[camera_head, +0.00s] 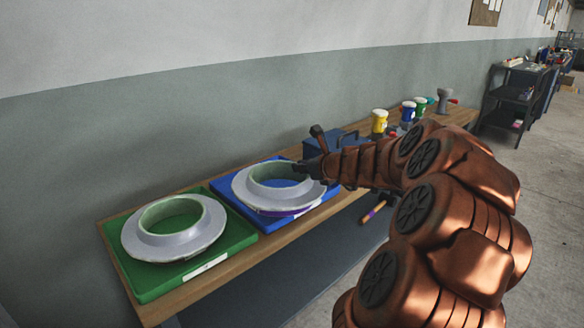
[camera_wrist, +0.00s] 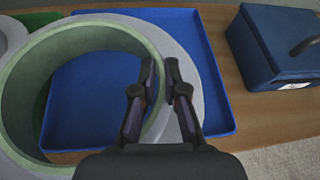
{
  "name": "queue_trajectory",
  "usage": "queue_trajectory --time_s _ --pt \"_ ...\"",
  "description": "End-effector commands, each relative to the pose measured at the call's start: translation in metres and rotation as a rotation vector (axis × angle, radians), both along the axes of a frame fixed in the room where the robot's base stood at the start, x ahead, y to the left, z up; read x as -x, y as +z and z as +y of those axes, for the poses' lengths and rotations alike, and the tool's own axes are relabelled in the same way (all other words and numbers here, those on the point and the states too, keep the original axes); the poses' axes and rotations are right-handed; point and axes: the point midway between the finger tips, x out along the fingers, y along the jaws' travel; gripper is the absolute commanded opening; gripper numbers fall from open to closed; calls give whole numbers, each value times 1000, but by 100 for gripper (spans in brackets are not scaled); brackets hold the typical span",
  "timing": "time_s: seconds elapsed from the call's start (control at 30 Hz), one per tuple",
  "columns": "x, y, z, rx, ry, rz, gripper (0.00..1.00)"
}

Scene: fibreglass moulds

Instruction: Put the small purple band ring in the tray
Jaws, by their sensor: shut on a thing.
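The purple band ring (camera_head: 280,212) is a grey flanged ring with a pale green collar; its purple band shows below the flange in the head view. It is over the blue tray (camera_head: 248,222); whether it touches the tray floor I cannot tell. In the wrist view the ring (camera_wrist: 30,75) reaches past the left side of the blue tray (camera_wrist: 215,85). My gripper (camera_head: 310,168) is at the collar's right side. In the wrist view my gripper (camera_wrist: 160,66) has one finger on each side of the collar wall, shut on it. The purple band is hidden there.
A similar grey ring (camera_head: 150,243) lies in a green tray (camera_head: 155,287) at the left. A dark blue toolbox (camera_head: 318,146) stands right of the blue tray. Yellow, blue and green containers (camera_head: 379,122) stand farther along the wooden bench. A wall runs behind it.

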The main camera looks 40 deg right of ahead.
Motion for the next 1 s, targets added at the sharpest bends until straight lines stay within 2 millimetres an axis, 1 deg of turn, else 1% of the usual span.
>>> queue_trajectory --time_s 0.03,0.13,0.5,0.63,0.9,1.0 --pt "-7 0 -5 2 -1 -1 0" --pt "-21 -2 -13 1 -1 0 0" --pt "-67 -7 -41 3 -1 0 0" --pt "-77 -7 -48 2 -4 -1 0" --pt "-89 -9 -54 1 -2 0 0" --pt "-89 -26 -54 -3 -2 -1 0"
